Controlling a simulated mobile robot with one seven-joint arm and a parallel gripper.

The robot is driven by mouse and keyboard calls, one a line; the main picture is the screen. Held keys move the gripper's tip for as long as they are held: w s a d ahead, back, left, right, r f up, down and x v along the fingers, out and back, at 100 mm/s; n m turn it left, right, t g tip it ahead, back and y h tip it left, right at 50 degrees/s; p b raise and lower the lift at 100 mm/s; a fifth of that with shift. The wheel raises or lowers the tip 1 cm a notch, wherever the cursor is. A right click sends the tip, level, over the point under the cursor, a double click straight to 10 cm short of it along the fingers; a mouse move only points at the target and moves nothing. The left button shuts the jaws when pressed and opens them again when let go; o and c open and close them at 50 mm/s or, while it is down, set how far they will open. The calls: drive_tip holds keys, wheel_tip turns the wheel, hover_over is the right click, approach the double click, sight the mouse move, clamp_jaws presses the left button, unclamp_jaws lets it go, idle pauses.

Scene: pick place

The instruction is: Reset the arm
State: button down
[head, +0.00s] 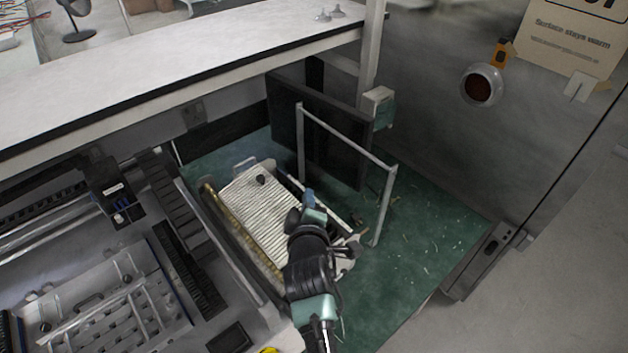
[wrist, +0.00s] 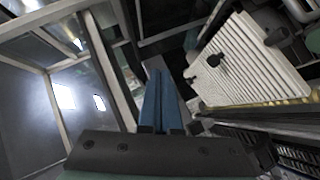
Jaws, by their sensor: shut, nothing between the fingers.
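My gripper (head: 308,197) shows in the head view at the end of my black and teal arm, which reaches up from the bottom middle. In the wrist view, the two blue fingers of my gripper (wrist: 160,78) lie together with nothing between them. In the head view the gripper appears in front of the right side of a white ribbed panel (head: 258,205). I cannot tell the gap between them. The ribbed panel, with a dark knob on it, also shows at the right of the wrist view (wrist: 250,65).
A grey metal frame (head: 345,135) stands right of the gripper, before a dark panel (head: 335,140). Machinery with rails (head: 170,220) fills the left. A white counter (head: 180,60) crosses the back.

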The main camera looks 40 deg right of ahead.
drive_tip(key=shift+s+a+r, duration=0.1)
drive_tip(key=shift+s+r, duration=0.9)
drive_tip(key=shift+s, duration=0.15)
drive_tip(key=w+a+r+m+t+y+b, duration=0.1)
drive_tip(key=w+a+r+m+t+b, duration=0.2)
drive_tip(key=a+r, duration=0.65)
drive_tip(key=w+a+r+t+y+b, duration=0.15)
drive_tip(key=a+r+t, duration=0.3)
drive_tip(key=r, duration=1.05)
drive_tip(key=s+a+r+m+t+y+b, duration=0.1)
drive_tip(key=s+a+r+t+y, duration=0.2)
drive_tip(key=s+a+r, duration=0.4)
drive_tip(key=s+a+r+m+t+y+b, duration=0.1)
drive_tip(key=s+a+r+t, duration=0.4)
drive_tip(key=r, duration=0.9)
drive_tip(key=s+a+m+y, duration=0.1)
drive_tip(key=s+a+y, duration=0.1)
drive_tip(key=a, duration=0.1)
drive_tip(key=shift+s+a+r, duration=0.2)
drive_tip(key=shift+s+r, duration=0.15)
